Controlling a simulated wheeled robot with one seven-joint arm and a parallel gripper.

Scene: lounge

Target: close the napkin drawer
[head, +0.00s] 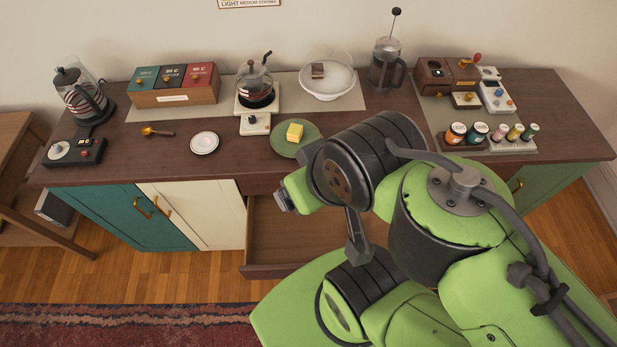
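The napkin drawer (262,271) is pulled out from under the counter, left of my arm. Its wooden floor shows bare on the left; no napkins are visible. My arm covers its right part. A dark finger-like part, probably of my gripper (357,245), hangs over the drawer's right portion in the picture. I cannot tell whether it touches the drawer. The fingertips are not clearly shown, so whether the gripper is open or shut is unclear.
The wooden counter (330,180) above holds a green plate (306,145) with a yellow block, a small white saucer (204,143), a kettle (255,80) and a French press (387,65). Teal (118,215) and cream (198,212) cabinet doors are shut left of the drawer.

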